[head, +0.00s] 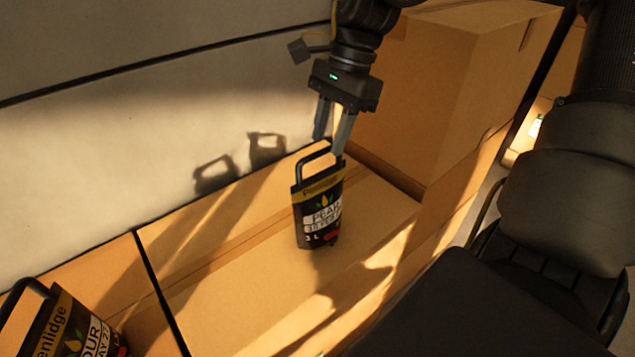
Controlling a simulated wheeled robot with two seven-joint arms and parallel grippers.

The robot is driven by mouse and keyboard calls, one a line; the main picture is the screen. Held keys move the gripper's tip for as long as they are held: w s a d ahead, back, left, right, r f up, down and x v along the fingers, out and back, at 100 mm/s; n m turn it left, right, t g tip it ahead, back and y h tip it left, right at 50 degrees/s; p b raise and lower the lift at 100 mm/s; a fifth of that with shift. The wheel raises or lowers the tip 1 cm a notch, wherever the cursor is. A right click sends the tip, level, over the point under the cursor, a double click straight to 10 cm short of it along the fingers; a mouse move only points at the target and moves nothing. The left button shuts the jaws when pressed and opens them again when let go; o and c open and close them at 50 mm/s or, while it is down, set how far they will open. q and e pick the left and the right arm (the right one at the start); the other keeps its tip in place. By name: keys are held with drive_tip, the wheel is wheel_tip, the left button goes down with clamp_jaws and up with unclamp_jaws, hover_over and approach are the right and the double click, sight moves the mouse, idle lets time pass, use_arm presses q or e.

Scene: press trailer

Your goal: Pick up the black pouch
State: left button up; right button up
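A black pouch (318,212) with a yellow band, a printed label and a black loop handle stands upright on a cardboard box near the middle of the head view. My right gripper (329,146) comes down from the top, just above the pouch's handle. Its two fingers are apart, with the tips close to the top of the handle. I cannot tell whether they touch it. A second, similar black pouch (72,328) with a handle is at the lower left, cut off by the picture edge. My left gripper is not in view.
The cardboard box (240,285) under the middle pouch has bare top around it. A taller cardboard box (430,90) stands behind and right of the gripper. A pale trailer wall (100,150) runs along the left. A dark gap separates the two front boxes.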

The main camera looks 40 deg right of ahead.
sight(322, 171)
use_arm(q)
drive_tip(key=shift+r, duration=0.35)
use_arm(e)
drive_tip(key=shift+x, duration=1.1)
drive_tip(key=x, duration=0.4)
drive_tip(key=shift+s+d+f, duration=0.1)
drive_tip(key=shift+f, duration=0.5)
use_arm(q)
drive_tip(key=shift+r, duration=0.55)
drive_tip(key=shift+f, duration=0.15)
use_arm(e)
clamp_jaws()
drive_tip(key=shift+r, duration=0.15)
